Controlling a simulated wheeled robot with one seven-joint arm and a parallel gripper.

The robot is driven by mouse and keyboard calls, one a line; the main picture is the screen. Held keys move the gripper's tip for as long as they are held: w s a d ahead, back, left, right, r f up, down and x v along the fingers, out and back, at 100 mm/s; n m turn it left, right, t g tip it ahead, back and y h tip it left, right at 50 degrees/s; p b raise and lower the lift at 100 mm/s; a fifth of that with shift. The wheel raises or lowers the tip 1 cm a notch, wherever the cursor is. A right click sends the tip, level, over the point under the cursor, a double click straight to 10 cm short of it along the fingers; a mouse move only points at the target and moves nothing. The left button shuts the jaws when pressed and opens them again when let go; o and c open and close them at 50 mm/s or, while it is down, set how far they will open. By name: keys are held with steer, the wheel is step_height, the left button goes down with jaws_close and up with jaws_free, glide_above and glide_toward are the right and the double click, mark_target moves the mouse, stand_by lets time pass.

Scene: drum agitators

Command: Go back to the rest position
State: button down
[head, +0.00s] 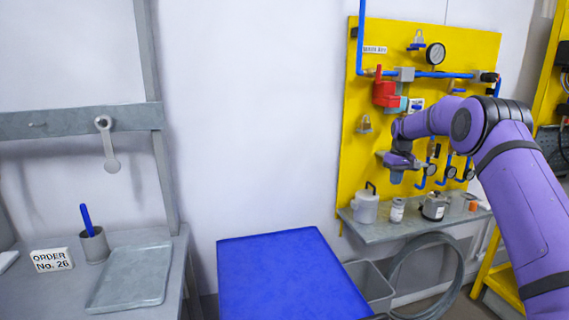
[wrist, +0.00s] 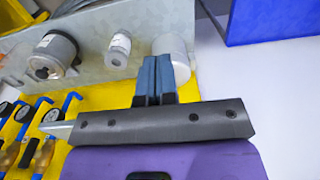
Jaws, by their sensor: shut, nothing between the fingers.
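My purple arm comes in from the right in the head view. My gripper (head: 397,176) hangs in front of the yellow panel (head: 356,120), above the left part of the grey shelf (head: 402,232). In the wrist view my gripper's blue-grey fingers (wrist: 153,80) are together and hold nothing. They overlap a pale round container (wrist: 176,50) in the picture, and I cannot tell how far apart they are.
On the shelf stand a white canister (head: 365,208), a small white bottle (head: 397,211) and a grey pot (head: 434,208). The panel carries a red valve (head: 386,94), pipes and a gauge (head: 435,53). A blue-topped surface (head: 285,275) is clear. A workbench with a tray (head: 132,276) stands left.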

steer(key=s+a+r+m+t, duration=0.1)
steer(key=s+a+r, duration=0.2)
steer(key=s+r, duration=0.95)
steer(key=s+a+r+t, duration=0.2)
steer(key=s+a+r, duration=0.2)
steer(key=s+r, duration=0.9)
steer(key=s+a+m+t, duration=0.1)
steer(key=s+a, duration=0.1)
steer(key=s, duration=1.7)
steer(key=s+f, duration=0.3)
steer(key=s, duration=0.5)
steer(key=s+f+m+t, duration=0.1)
steer(key=s+f, duration=0.2)
steer(key=s, duration=0.4)
steer(key=shift+s, duration=0.4)
steer(key=shift+a, duration=0.1)
